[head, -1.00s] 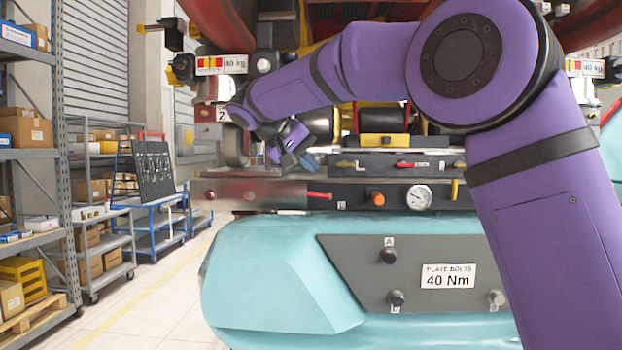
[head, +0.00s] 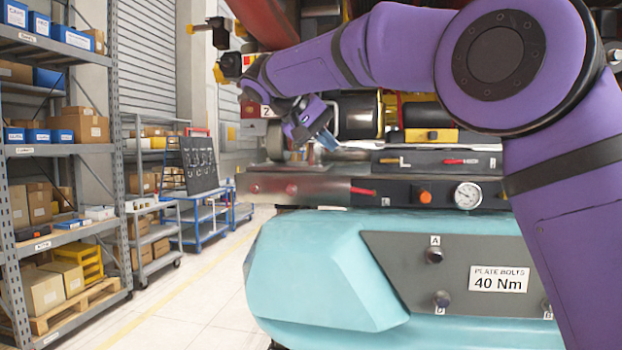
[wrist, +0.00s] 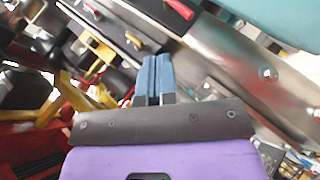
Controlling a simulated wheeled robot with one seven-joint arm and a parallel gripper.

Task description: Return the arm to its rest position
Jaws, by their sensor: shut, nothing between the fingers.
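My purple arm reaches from the right side of the head view across to the left, in front of the coaster train. My gripper (head: 326,139) hangs at the arm's end, near the left end of the train's metal and black panel (head: 300,189). In the wrist view my gripper (wrist: 154,80) shows its two blue fingers side by side, closed with nothing between them. The panel with its red and yellow handles lies beyond the fingers there; whether they touch it I cannot tell.
The train's teal body (head: 310,280) fills the lower middle, with a grey plate (head: 410,265) labelled 40 Nm. A storage rack (head: 60,160) with boxes stands at the left. A blue cart (head: 205,225) with a tool board stands behind. The floor between rack and train is clear.

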